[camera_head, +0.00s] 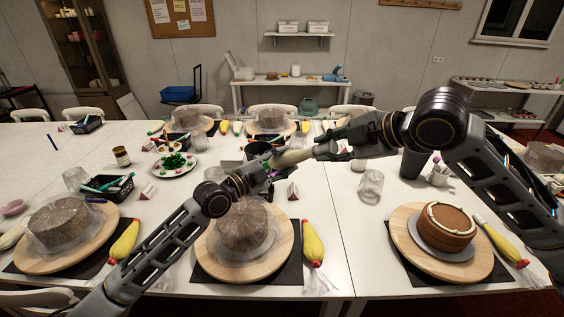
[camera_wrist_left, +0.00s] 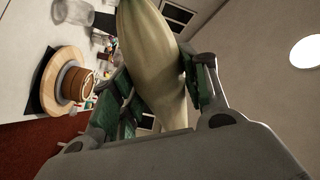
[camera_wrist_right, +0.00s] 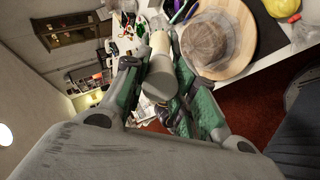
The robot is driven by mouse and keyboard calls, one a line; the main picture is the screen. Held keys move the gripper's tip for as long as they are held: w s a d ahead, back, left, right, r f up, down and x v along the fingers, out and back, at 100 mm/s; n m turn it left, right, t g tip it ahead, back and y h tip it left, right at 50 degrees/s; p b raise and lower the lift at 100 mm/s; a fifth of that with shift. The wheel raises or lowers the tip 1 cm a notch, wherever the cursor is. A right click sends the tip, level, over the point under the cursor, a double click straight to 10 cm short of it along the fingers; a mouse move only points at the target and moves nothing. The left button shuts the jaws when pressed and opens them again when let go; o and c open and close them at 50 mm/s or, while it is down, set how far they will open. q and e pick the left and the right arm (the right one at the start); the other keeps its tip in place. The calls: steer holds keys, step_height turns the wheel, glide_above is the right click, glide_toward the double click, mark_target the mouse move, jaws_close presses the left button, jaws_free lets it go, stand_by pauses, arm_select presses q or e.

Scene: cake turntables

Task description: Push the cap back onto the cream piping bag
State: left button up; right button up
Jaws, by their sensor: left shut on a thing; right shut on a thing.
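The cream piping bag (camera_head: 291,158) is held in the air above the middle of the table, lying roughly level. My left gripper (camera_head: 268,166) is shut on its left part; in the left wrist view the pale bag (camera_wrist_left: 155,50) passes between the green-padded fingers. My right gripper (camera_head: 325,150) is at the bag's right end. In the right wrist view it is shut on a pale cylindrical cap (camera_wrist_right: 158,84), blunt end towards the camera. The cap is in line with the bag behind it. Whether the cap is seated or a gap is left cannot be told.
Below stand cakes on round wooden boards (camera_head: 211,256), one plastic-covered in front and one iced at right (camera_head: 445,228). Yellow piping bags (camera_head: 313,243) lie beside them. A plate of sweets (camera_head: 174,164), a glass (camera_head: 371,186) and a dark cup (camera_head: 414,163) stand nearby.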

steer(key=v, duration=0.7)
stand_by(1.3)
steer(key=shift+d+r, duration=0.1)
stand_by(0.4)
steer(key=shift+x, duration=1.6)
steer(key=shift+x, duration=2.05)
stand_by(1.9)
